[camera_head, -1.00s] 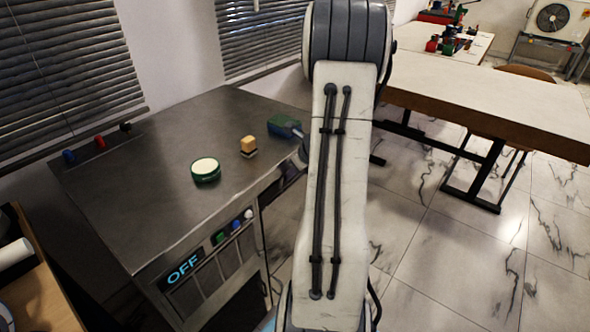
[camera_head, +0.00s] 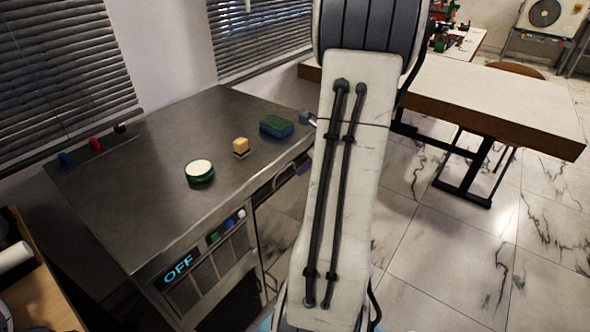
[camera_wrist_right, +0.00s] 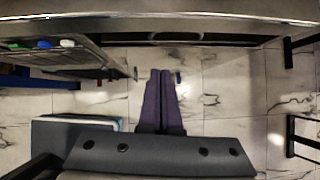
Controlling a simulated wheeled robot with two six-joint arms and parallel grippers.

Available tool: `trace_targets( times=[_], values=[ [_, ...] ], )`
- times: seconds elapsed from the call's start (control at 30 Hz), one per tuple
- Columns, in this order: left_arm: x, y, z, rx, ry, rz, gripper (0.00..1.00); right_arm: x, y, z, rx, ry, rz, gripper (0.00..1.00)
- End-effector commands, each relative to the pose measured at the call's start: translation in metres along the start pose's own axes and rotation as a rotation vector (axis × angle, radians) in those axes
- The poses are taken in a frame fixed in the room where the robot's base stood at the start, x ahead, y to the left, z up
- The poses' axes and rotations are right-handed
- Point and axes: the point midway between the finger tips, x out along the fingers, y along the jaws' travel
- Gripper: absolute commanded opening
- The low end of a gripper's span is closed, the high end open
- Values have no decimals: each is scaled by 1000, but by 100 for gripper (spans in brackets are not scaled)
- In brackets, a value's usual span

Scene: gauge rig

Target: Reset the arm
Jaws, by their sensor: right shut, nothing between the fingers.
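My right arm (camera_head: 345,180) rises through the middle of the head view, its pale link and grey joint covering part of the scene. My right gripper shows best in the right wrist view (camera_wrist_right: 160,73), where its two purple fingers lie together, shut and empty, over the marble floor. My left gripper is not in view.

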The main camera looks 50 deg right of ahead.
Motion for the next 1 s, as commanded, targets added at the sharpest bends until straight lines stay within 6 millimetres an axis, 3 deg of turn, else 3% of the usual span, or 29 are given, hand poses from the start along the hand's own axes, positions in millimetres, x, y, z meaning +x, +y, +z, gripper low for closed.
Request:
trace_targets(
  times=[0.03, 0.2, 0.53, 0.63, 0.77, 0.9, 1.0],
  values=[
    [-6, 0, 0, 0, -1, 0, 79, -11, 0, 1, 2, 0, -3, 0],
    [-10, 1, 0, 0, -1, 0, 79, -27, 0, 0, 0, 1, 0, 0],
    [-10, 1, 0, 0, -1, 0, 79, -31, 1, -1, -3, 3, 2, 0],
    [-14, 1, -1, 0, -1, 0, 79, -31, 15, 10, -78, 8, 29, 0],
    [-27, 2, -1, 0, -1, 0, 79, -32, 71, 44, -371, 19, 130, 0],
    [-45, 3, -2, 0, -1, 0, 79, -43, 163, 75, -861, 18, 293, 0],
    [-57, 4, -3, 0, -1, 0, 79, -58, 226, 82, -1223, 0, 409, 0]
  ],
)
